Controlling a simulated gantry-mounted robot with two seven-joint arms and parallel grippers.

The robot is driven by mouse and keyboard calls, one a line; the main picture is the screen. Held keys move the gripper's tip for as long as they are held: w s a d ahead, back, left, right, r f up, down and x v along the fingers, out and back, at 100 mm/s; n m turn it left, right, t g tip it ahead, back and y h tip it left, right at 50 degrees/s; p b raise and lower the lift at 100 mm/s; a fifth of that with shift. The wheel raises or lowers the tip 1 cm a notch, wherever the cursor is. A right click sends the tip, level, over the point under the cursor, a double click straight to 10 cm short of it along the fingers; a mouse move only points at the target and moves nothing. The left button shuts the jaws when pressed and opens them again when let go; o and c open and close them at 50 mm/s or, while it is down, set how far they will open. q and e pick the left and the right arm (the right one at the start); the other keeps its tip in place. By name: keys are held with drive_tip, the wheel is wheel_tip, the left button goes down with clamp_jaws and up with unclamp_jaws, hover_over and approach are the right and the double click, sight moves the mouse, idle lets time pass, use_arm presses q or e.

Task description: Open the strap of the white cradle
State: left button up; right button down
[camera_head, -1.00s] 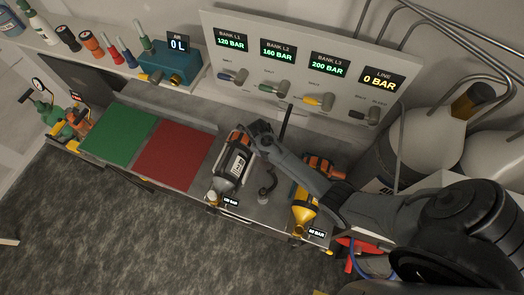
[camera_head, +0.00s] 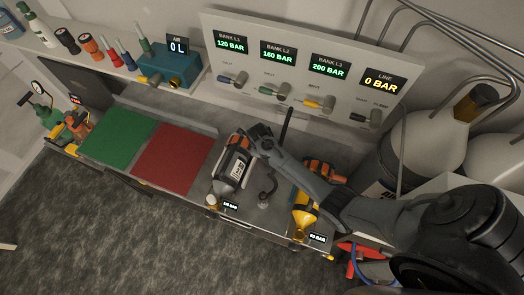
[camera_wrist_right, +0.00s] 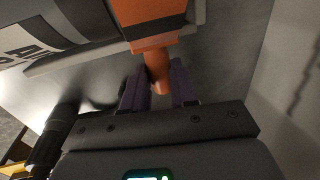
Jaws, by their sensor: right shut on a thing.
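A dark cylinder with a white label (camera_head: 237,168) lies in a cradle on the bench, with a small tag (camera_head: 230,206) at its near end. The orange strap (camera_wrist_right: 155,24) crosses it in the right wrist view, and an orange tab (camera_wrist_right: 157,76) hangs from the strap. My right gripper (camera_wrist_right: 157,84) has its two dark fingers either side of this tab, shut on it. In the head view my right gripper (camera_head: 258,140) is at the cylinder's far end, and my arm hides part of the area there. Whether the strap is fastened cannot be told. My left gripper is not in view.
A yellow cylinder (camera_head: 303,215) with orange straps sits to the right, beneath my right arm. A green mat (camera_head: 117,137) and a red mat (camera_head: 172,158) lie clear to the left. The valve panel (camera_head: 300,75) stands behind. A dark upright lever (camera_head: 286,124) is close to my gripper.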

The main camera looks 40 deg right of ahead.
drive_tip(key=shift+r, duration=0.1)
drive_tip(key=shift+w+r+g+p, duration=0.15)
drive_tip(key=shift+r+g+p, duration=0.15)
drive_tip(key=shift+r+p, duration=0.15)
drive_tip(key=r, duration=0.1)
drive_tip(key=w+r+g+h, duration=0.1)
drive_tip(key=r+g+p, duration=0.1)
drive_tip(key=shift+w+a+r, duration=0.15)
drive_tip(key=shift+w+a, duration=0.1)
drive_tip(key=shift+a, duration=0.1)
drive_tip(key=w+r+g+b, duration=0.1)
drive_tip(key=b, duration=0.1)
drive_tip(key=w+a+r+g+h+b, duration=0.1)
drive_tip(key=b, duration=0.1)
drive_tip(key=w+r+g+h+b, duration=0.1)
drive_tip(key=r+b, duration=0.1)
drive_tip(key=shift+a+n+g, duration=0.2)
drive_tip(key=shift+n+g, duration=0.1)
drive_tip(key=shift+g, duration=0.1)
drive_tip(key=c, duration=0.9)
unclamp_jaws()
